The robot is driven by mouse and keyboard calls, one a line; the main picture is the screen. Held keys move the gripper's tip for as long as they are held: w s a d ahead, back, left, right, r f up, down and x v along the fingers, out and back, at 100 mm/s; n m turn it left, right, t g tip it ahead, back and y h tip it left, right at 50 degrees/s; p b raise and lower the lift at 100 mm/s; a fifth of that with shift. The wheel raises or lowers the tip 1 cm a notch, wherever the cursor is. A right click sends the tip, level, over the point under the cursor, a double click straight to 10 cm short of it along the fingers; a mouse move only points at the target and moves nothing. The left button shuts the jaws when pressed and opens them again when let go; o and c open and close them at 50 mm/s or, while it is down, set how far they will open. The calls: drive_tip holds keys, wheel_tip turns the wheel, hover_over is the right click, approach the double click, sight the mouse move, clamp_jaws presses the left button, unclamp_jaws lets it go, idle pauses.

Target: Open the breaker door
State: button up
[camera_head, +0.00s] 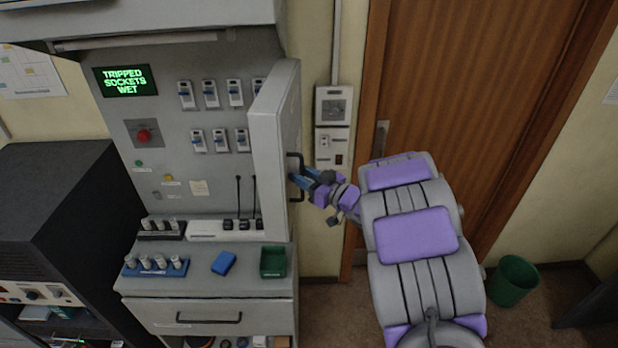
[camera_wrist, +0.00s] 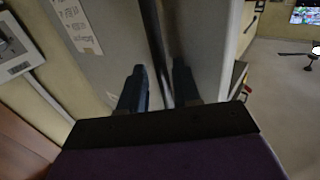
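The breaker door (camera_head: 277,150) is a pale grey panel on the right side of the console. It stands swung out from the console face, with breakers visible behind it. A black bar handle (camera_head: 300,178) is on its right-hand face. My gripper (camera_head: 304,181) is at this handle, with blue fingers. In the wrist view, the dark handle bar (camera_wrist: 156,45) runs between my two fingers (camera_wrist: 160,88). The fingers stand apart, and a narrow gap shows beside the bar. Firm contact on both sides is not visible. The door also fills the upper middle of the wrist view (camera_wrist: 205,45).
The console (camera_head: 190,225) has breaker switches, a red button (camera_head: 144,136) and a green-lettered screen (camera_head: 126,80). A blue block (camera_head: 223,263) and green tray (camera_head: 273,262) are on its ledge. A wooden door (camera_head: 480,90) and green bin (camera_head: 513,281) are right.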

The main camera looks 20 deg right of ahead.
drive_tip(key=b+v, duration=0.2)
drive_tip(key=v, duration=1.5)
drive_tip(key=shift+b, duration=0.35)
drive_tip(key=shift+d, duration=0.25)
drive_tip(key=shift+f, duration=0.1)
